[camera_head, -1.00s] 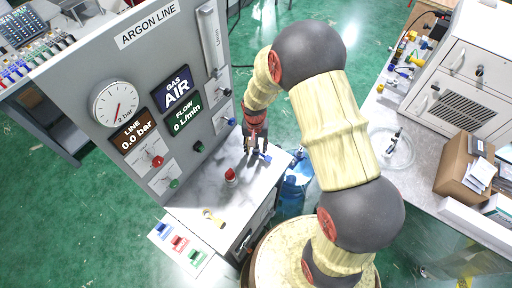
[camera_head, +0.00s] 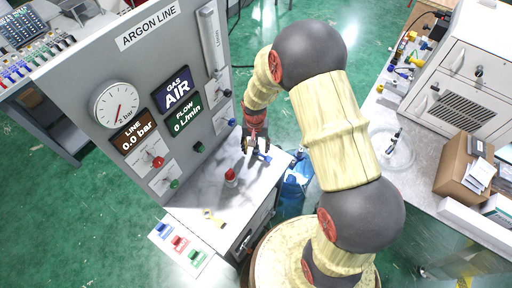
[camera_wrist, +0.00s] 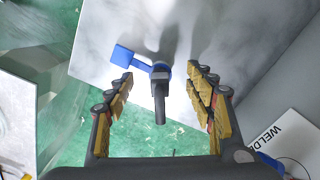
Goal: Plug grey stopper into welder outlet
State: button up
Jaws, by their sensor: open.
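A dark grey stem with a blue ring and flat blue tab (camera_wrist: 160,88) shows in the wrist view over the pale bench top; I take it for the grey stopper, but cannot be sure. My gripper (camera_wrist: 162,100) is open, with one finger on each side of the stem and gaps on both sides. In the head view my gripper (camera_head: 256,146) is low over the bench's right end, with the blue tab (camera_head: 264,157) beside it. A partly cut-off label reading "WELD" (camera_wrist: 272,136) is at lower right in the wrist view. The outlet opening is not clearly visible.
The grey argon panel (camera_head: 118,62) rises behind the bench (camera_head: 197,190). A side counter (camera_head: 405,165) is at right.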

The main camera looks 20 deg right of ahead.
jog(key=shift+r+p, duration=1.55)
jog(key=shift+r, duration=1.2)
jog(key=shift+s, duration=0.25)
jog(key=s+r+n+t+b, duration=0.4)
jog(key=s+r+t+b, duration=0.1)
jog(key=s+r+b, duration=1.1)
jog(key=s+r, duration=0.3)
jog(key=s, duration=0.2)
jog(key=shift+r+n+t+b, duration=0.2)
jog(key=shift+n+t+b, duration=0.1)
jog(key=shift+n+b, duration=0.1)
